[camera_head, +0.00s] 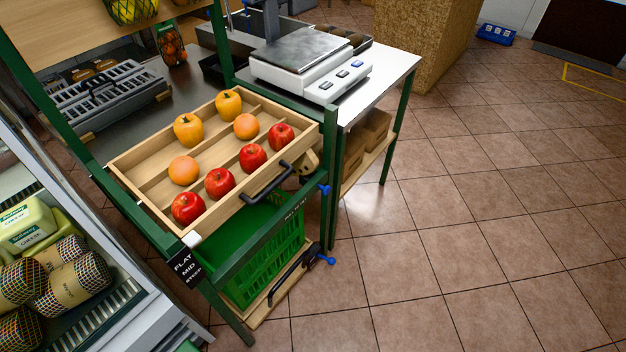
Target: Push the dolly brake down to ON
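A low wooden board (262,312), which looks like the dolly, sits under a green crate (240,262) at the bottom of the green-framed stand. A black bar handle (288,280) runs along its right side. A small black lever with a blue tip (327,261) sticks out at the right end of that handle, close to the floor. It may be the brake; I cannot read any ON mark there. A second blue-tipped lever (324,189) sits higher, on the stand's green rail. My gripper is not in view.
A wooden tray (122,164) of apples, oranges and yellow fruit tops the stand, with a black handle (266,186) at its front. A scale (300,60) stands on the table behind. A chilled case (150,310) is at left. The tiled floor (450,240) at right is clear.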

